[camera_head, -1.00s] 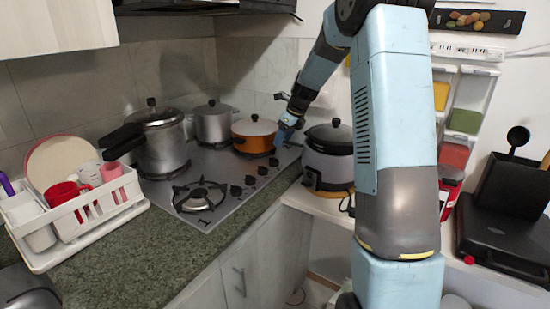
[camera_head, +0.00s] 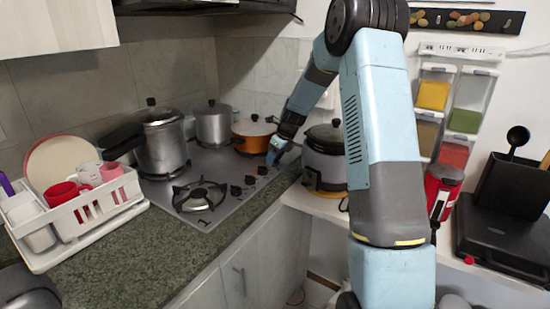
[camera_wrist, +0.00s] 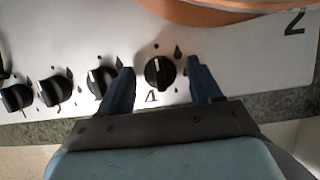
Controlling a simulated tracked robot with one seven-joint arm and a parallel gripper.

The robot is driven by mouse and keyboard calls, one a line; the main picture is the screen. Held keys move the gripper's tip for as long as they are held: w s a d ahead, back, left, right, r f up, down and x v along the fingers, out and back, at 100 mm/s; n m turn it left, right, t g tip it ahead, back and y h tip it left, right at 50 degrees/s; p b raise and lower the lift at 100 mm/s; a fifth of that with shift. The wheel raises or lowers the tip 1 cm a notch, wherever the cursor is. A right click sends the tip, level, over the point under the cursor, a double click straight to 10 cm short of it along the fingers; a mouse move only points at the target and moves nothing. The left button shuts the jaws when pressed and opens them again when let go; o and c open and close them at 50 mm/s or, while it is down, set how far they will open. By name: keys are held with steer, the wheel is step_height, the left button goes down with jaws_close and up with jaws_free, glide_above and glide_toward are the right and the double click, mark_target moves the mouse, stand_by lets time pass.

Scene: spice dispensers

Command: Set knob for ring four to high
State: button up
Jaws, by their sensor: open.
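In the wrist view, a black round knob (camera_wrist: 160,73) with a white line sits on the steel cooktop panel between the two blue fingers of my gripper (camera_wrist: 160,70). Its line runs nearly straight up in the picture. A mark resembling a 4 (camera_wrist: 151,97) is printed just below it, with small flame marks around it. My gripper is open, with a visible gap from each finger to the knob. In the head view, my gripper (camera_head: 275,154) is low at the cooktop's (camera_head: 215,165) right front edge, and hides that knob.
More knobs (camera_wrist: 101,80) stand in a row to the left, one close to the left finger. An orange pot (camera_head: 252,136) is just behind my gripper. A rice cooker (camera_head: 325,160) stands close on the right. A front burner (camera_head: 200,194) is bare.

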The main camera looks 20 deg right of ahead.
steer(key=shift+c, duration=0.5)
steer(key=c, duration=0.9)
steer(key=m, duration=0.2)
steer(key=m+t+h, duration=0.1)
steer(key=m, duration=0.1)
steer(key=shift+a+m+h, duration=0.2)
steer(key=shift+m+h, duration=0.1)
steer(key=shift+m, duration=0.1)
steer(key=shift+a+m+h, duration=0.1)
steer(key=shift+m+h, duration=0.8)
steer(key=shift+m, duration=1.5)
steer(key=o, duration=1)
